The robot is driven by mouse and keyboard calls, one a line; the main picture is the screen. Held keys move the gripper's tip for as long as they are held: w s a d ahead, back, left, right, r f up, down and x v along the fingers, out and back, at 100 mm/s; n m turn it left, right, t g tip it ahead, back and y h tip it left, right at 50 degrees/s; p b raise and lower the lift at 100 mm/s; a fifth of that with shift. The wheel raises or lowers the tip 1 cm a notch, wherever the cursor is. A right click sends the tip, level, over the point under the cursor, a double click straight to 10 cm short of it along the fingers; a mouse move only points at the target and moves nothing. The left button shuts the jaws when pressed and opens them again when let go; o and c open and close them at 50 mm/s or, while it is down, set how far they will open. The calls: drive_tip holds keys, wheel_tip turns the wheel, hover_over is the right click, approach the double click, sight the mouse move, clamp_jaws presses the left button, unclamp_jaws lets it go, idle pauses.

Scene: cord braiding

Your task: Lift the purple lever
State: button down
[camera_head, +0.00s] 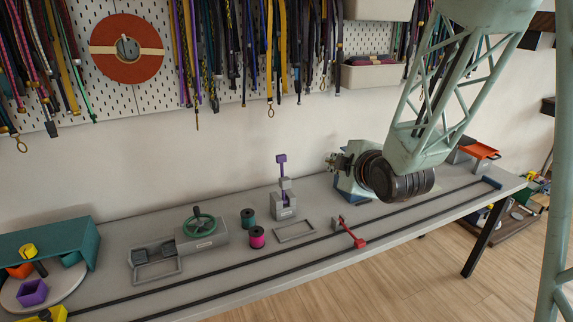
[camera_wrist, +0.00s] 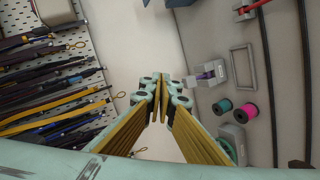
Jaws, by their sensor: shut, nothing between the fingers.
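The purple lever (camera_head: 282,165) stands upright on a small grey stand (camera_head: 284,211) at the back middle of the bench. In the wrist view the purple lever (camera_wrist: 205,76) is right of the fingertips, with its grey stand beside it. My gripper (camera_wrist: 160,84) is shut and empty, its yellow-lined fingers meeting at the tips. It is apart from the lever. In the head view my wrist is to the right of the lever, and the fingers are small and hard to make out there.
A teal spool (camera_head: 248,217), a pink spool (camera_head: 257,237) and a grey frame (camera_head: 295,231) lie near the stand. A red lever (camera_head: 348,232) sits across the dark rails. Cords hang from the pegboard (camera_head: 150,92) above. A green handwheel (camera_head: 199,225) stands left.

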sight(283, 159)
drive_tip(key=w+a+f+n+t+y+b, duration=0.1)
drive_tip(key=w+a+f+n+t+y, duration=0.1)
drive_tip(key=w+a+f+n+y, duration=0.2)
drive_tip(key=shift+a+f+n, duration=1)
drive_tip(key=shift+a+f, duration=1)
drive_tip(key=shift+a, duration=0.2)
drive_tip(key=shift+w, duration=0.25)
drive_tip(key=shift+r+x, duration=0.2)
drive_tip(key=shift+x, duration=6.6)
drive_tip(key=shift+w, duration=0.1)
drive_tip(key=shift+w+b, duration=0.1)
drive_tip(key=shift+b, duration=0.3)
drive_tip(key=shift+b+x, duration=1)
drive_tip(key=shift+r, duration=0.2)
